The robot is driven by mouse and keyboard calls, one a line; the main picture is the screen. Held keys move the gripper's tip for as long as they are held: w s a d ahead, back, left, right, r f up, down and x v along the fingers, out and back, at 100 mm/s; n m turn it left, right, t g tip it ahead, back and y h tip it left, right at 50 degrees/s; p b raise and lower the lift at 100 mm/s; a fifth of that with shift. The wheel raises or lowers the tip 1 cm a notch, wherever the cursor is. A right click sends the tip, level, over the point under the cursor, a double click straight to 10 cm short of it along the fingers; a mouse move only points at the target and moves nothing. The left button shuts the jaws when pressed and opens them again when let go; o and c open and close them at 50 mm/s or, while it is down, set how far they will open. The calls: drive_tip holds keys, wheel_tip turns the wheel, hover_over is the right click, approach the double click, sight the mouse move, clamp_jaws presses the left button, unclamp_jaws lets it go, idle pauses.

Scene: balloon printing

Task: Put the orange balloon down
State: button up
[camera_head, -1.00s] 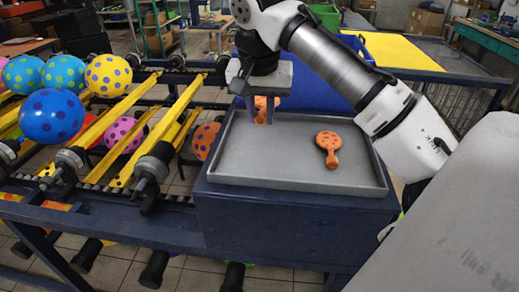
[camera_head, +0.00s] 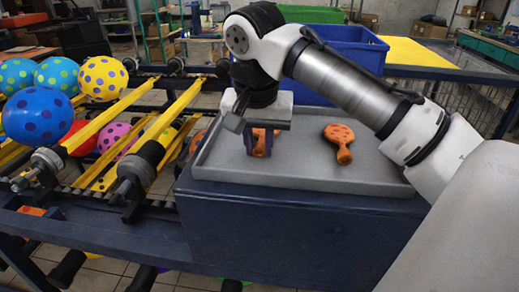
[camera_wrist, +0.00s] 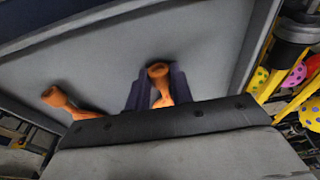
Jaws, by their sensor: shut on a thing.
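An orange balloon with dark spots (camera_head: 262,143) is between the dark purple fingers of my gripper (camera_head: 263,145), over the left part of the grey tray (camera_head: 300,179). My gripper points down and is shut on this balloon. In the wrist view its orange neck (camera_wrist: 159,80) shows between the fingers (camera_wrist: 157,92). I cannot tell whether it touches the tray floor. A second orange spotted balloon (camera_head: 339,138) lies on the tray to the right, apart from my gripper. It also shows in the wrist view (camera_wrist: 62,102).
The tray sits on a dark blue stand (camera_head: 290,235). A blue bin (camera_head: 318,58) stands behind it. To the left are yellow rails (camera_head: 125,112) with rollers and several spotted balloons, including a blue one (camera_head: 38,116). The tray between the two orange balloons is clear.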

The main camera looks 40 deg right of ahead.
drive_tip(key=shift+r, duration=0.1)
drive_tip(key=shift+a, duration=0.1)
drive_tip(key=o, duration=0.9)
drive_tip(key=r+p, duration=0.3)
drive_tip(key=r, duration=0.1)
drive_tip(key=s+a+r+p, duration=0.1)
drive_tip(key=r+p, duration=0.5)
drive_tip(key=r, duration=0.1)
drive_tip(key=shift+s+a+r, duration=0.35)
drive_tip(key=shift+a, duration=0.05)
